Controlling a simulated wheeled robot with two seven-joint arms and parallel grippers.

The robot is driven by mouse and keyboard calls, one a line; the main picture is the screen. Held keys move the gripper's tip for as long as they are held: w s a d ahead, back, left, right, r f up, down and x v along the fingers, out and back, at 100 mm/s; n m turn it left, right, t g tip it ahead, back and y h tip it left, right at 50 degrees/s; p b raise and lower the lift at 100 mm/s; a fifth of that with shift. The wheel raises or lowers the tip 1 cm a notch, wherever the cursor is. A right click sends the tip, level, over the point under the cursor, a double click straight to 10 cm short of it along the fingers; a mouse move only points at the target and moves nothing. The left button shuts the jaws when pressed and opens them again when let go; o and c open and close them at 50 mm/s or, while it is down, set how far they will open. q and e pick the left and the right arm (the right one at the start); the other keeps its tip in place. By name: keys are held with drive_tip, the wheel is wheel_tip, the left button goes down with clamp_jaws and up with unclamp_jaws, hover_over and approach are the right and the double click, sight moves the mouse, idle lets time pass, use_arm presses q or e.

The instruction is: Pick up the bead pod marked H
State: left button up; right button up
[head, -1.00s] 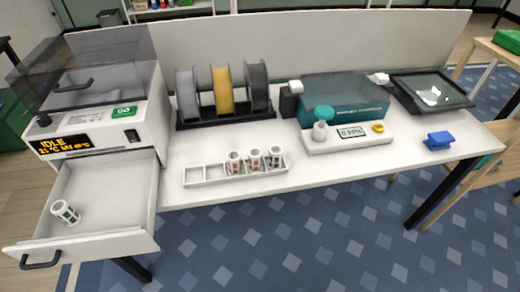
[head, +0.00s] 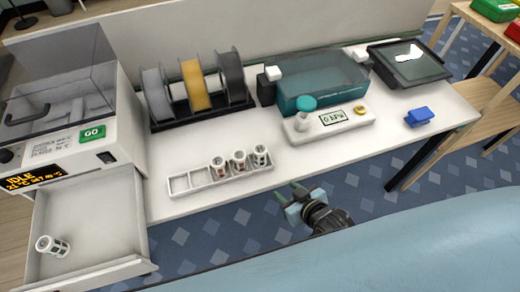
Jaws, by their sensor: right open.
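Several small white bead pods with coloured windows are in view; I cannot read a letter on any of them. Three stand upright in the right part of a white rack: a left pod (head: 219,167), a middle pod (head: 238,161) and a right pod (head: 261,156). Another pod (head: 53,246) lies on its side in the open drawer (head: 100,235) at the left. My right gripper (head: 291,193) is open and empty, off the table's front edge, to the right of and nearer than the rack (head: 199,185). My left gripper is not in view.
The drawer belongs to a machine with a GO button (head: 92,133). Behind the rack stands a spool holder (head: 200,118). A scale (head: 335,121), a teal box (head: 325,88), a tablet (head: 408,64) and a blue block (head: 419,117) are on the right. The table's front strip is clear.

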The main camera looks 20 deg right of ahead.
drive_tip(key=t+y, duration=0.1)
drive_tip(key=t, duration=0.1)
approach(257, 149)
drive_tip(key=w+f, duration=0.2)
drive_tip(key=w+a+f, duration=0.1)
drive_tip(key=w+f, duration=0.1)
drive_tip(key=shift+w+f+b, duration=0.1)
drive_tip(key=shift+w+b, duration=0.2)
drive_tip(key=shift+w, duration=0.1)
drive_tip(key=shift+b+x, duration=0.55)
drive_tip(key=shift+x, duration=2.45)
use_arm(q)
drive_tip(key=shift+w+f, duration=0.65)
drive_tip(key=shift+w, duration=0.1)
use_arm(e)
drive_tip(key=shift+d, duration=0.1)
drive_tip(key=shift+c, duration=0.3)
drive_tip(key=c, duration=0.6)
